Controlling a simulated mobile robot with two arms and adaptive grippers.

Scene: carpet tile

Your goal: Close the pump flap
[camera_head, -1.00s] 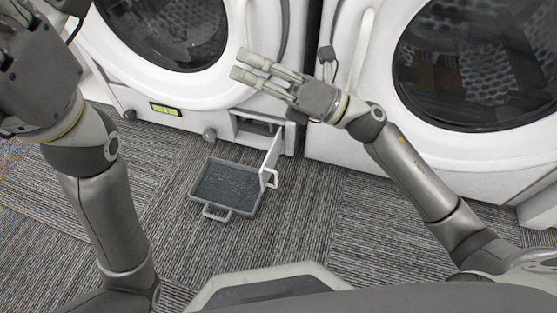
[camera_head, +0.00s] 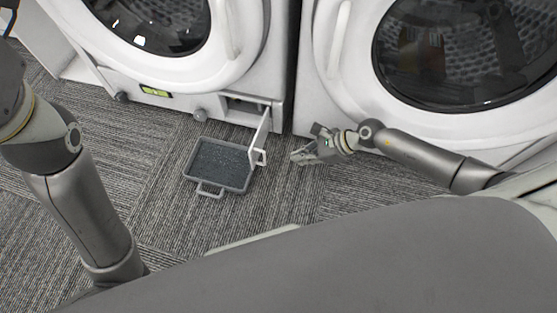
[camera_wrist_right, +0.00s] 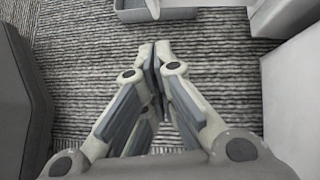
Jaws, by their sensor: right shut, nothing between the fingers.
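The pump flap (camera_head: 259,139) is a thin white panel standing open. It juts out from the right side of the pump opening (camera_head: 245,108) at the bottom of the left machine, with a loop handle at its outer end. My right gripper (camera_head: 296,156) is low, to the right of the flap and apart from it. In the right wrist view its fingers (camera_wrist_right: 155,52) are shut and empty, above bare carpet. Part of the flap (camera_wrist_right: 174,6) seems to show at that view's top edge. My left arm comes in at the left; its gripper is out of the head view.
A shallow grey tray (camera_head: 187,172) with a front handle lies on the carpet below the opening, close to the flap. The right machine (camera_head: 335,90) stands just behind my right gripper. Knobs and a small level (camera_head: 156,91) sit on the left machine's base.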

